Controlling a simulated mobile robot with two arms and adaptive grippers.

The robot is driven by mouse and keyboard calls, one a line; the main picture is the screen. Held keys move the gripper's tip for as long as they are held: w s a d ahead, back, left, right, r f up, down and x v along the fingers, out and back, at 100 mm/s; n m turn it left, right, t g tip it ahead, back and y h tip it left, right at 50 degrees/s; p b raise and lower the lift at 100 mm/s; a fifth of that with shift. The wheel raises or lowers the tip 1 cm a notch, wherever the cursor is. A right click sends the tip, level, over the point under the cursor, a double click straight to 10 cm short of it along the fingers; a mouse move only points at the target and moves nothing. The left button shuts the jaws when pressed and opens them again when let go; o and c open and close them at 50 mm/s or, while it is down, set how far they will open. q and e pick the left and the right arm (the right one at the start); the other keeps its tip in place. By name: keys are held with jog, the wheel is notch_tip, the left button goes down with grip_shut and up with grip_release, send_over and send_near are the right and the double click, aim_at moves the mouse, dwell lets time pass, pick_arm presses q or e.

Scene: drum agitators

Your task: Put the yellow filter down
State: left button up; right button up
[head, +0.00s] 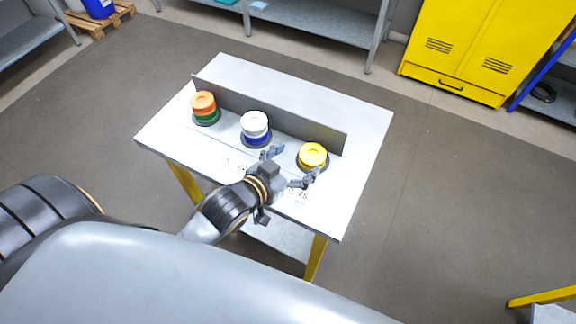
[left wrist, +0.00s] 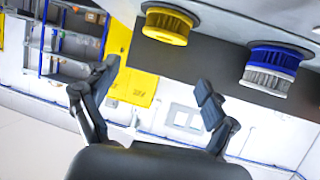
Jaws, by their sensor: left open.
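The yellow filter (head: 313,155) sits on a dark round spot at the right end of the table's row. It also shows at the top of the left wrist view (left wrist: 168,26), beyond my fingertips. My left gripper (head: 290,167) is open and empty, with its fingers spread, on the near side of the yellow filter. In the left wrist view the gap between its fingers (left wrist: 157,80) holds nothing. My right gripper is not in view.
A white-and-blue filter stack (head: 255,125) stands mid-row and an orange-and-green stack (head: 204,107) at the left. A low grey upright panel (head: 270,107) runs behind them on the light table (head: 365,125). A yellow cabinet (head: 470,45) stands at the back right.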

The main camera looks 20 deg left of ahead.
pick_arm(q)
jog(key=shift+v, duration=1.6)
jog(key=shift+w, duration=0.1)
jog(key=shift+f, duration=0.1)
jog(key=s+f+g, duration=0.1)
jog(key=s+f, duration=0.1)
jog(key=s+a+f+g+y, duration=0.1)
jog(key=s+g, duration=0.1)
jog(key=s+a+f+g+y, duration=0.1)
jog(key=f, duration=0.1)
jog(key=shift+s+a+f+n+g, duration=0.1)
jog(key=shift+s+f+n+g, duration=0.2)
jog(key=shift+s+g, duration=0.1)
jog(key=s+f+g, duration=0.3)
jog(key=s+g, duration=0.2)
jog(key=s, duration=0.4)
notch_tip(320, 180, down, 28)
jog(key=g+b, duration=0.1)
jog(key=b, duration=0.1)
jog(key=s+a+f, duration=0.2)
jog(key=s+f, duration=0.6)
jog(key=s, duration=0.1)
jog(key=s+a+f+g+y+b, duration=0.1)
jog(key=s+a+f, duration=0.1)
jog(key=s+f, duration=0.6)
jog(key=shift+s+f+b, duration=0.3)
jog(key=shift+s+f, duration=0.05)
jog(key=shift+f, duration=0.4)
